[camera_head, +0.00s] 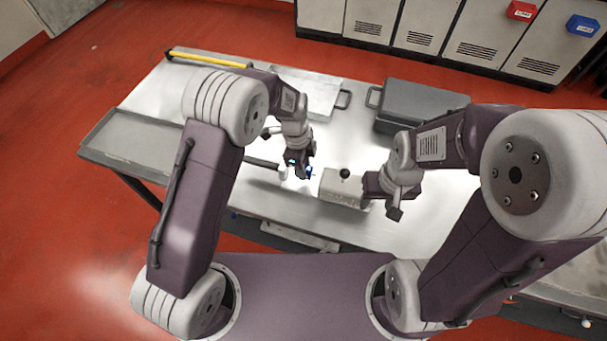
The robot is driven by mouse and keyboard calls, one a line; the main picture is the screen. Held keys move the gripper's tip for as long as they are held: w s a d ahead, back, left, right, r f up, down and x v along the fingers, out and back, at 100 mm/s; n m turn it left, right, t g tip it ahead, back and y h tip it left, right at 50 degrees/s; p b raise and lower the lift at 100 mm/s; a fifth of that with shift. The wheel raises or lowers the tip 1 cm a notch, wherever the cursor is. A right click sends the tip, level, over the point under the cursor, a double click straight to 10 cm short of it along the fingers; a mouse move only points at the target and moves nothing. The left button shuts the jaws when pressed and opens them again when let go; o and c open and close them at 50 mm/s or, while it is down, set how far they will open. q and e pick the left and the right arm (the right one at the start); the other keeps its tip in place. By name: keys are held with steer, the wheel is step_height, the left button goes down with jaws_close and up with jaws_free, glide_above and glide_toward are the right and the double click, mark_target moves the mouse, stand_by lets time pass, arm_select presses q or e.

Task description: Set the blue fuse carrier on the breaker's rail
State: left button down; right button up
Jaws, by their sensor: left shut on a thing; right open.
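A beige box with a black knob (344,173), apparently the breaker (342,188), stands on the metal bench near its front edge. My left gripper (302,174) is just left of it, pointing down, shut on a small blue piece, apparently the blue fuse carrier (309,171). The gripper hides most of that piece. I cannot tell whether it touches the breaker, and I cannot make out the rail. My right gripper (388,207) is open at the right end of the breaker; its fingertips are partly hidden by its own body.
A small white object (283,173) is left of my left gripper. A dark grey case (418,105) and an open-looking light tray (310,97) stand at the back. A yellow bar (208,60) lies at the far left edge. Red and blue bins (582,26) are beyond the bench.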

arm_select(q)
steer(key=shift+f, duration=1.8)
steer(key=shift+f, duration=0.1)
steer(key=shift+f, duration=0.1)
steer(key=c, duration=1.2)
jaws_free()
steer(key=shift+o, duration=0.2)
steer(key=r, duration=0.4)
steer(key=a+r, duration=0.1)
steer(key=r, duration=0.7)
steer(key=shift+w+a+r, duration=0.15)
steer(key=shift+a+r, duration=0.05)
